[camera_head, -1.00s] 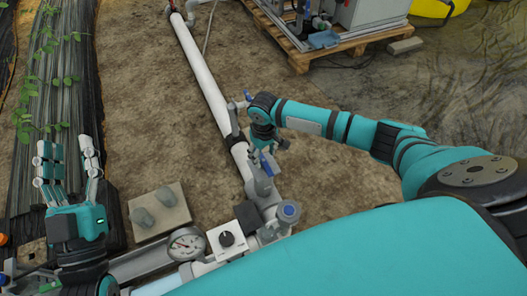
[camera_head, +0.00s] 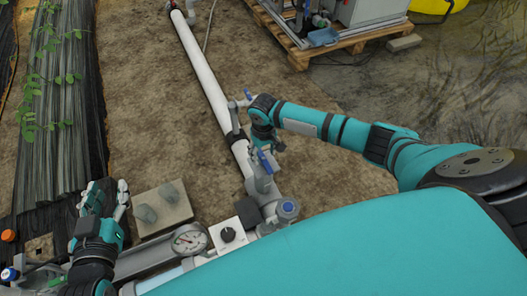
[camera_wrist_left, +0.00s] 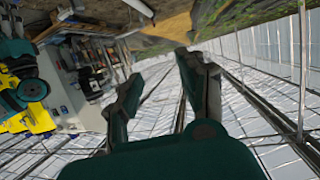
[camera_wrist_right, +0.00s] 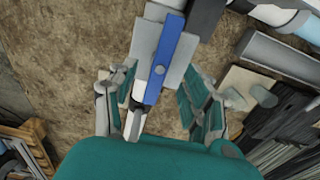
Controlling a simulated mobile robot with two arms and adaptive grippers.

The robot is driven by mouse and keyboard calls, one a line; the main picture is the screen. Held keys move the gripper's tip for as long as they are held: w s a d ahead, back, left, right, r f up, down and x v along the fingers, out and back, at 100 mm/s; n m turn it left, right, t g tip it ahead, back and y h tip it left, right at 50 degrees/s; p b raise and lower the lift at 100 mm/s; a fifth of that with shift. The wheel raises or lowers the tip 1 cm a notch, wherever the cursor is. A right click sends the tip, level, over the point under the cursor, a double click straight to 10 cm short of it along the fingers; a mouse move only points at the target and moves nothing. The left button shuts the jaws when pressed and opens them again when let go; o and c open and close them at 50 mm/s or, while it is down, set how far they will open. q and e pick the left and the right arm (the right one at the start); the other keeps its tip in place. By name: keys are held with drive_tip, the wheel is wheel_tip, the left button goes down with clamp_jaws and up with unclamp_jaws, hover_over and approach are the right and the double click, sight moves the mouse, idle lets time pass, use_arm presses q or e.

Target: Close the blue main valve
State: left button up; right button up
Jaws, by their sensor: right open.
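The blue valve lever (camera_head: 265,162) stands on a grey valve body (camera_head: 262,183) on the white pipe. In the right wrist view the blue lever (camera_wrist_right: 161,65) runs lengthwise, with grey parts behind it. My right gripper (camera_head: 255,127) is beside the lever, with its fingers spread; in its wrist view the fingers (camera_wrist_right: 152,95) are on either side of the lever's lower end. I cannot tell whether they touch it. My left gripper (camera_head: 109,190) is at the lower left, away from the valve; its wrist view shows the fingers (camera_wrist_left: 160,68) apart with nothing between them.
A round blue-topped fitting (camera_head: 288,208), a control box with a black knob (camera_head: 228,236) and a pressure gauge (camera_head: 190,242) sit close by. A concrete block (camera_head: 163,205) lies left of the pipe. A loaded pallet (camera_head: 352,47) stands behind. Bare soil surrounds the pipe.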

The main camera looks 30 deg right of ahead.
sight(263, 159)
drive_tip(key=shift+f, duration=0.1)
drive_tip(key=shift+f+b, duration=0.55)
drive_tip(key=shift+f, duration=0.65)
use_arm(q)
wheel_tip(263, 159, up, 8)
drive_tip(key=w+d+t+h, duration=0.1)
drive_tip(key=t, duration=0.3)
drive_tip(key=shift+w+d+f+t+h+b, duration=0.2)
drive_tip(key=shift+d+f+t+h+b, duration=0.05)
drive_tip(key=shift+t+h+b, duration=0.15)
use_arm(e)
drive_tip(key=shift+f, duration=0.95)
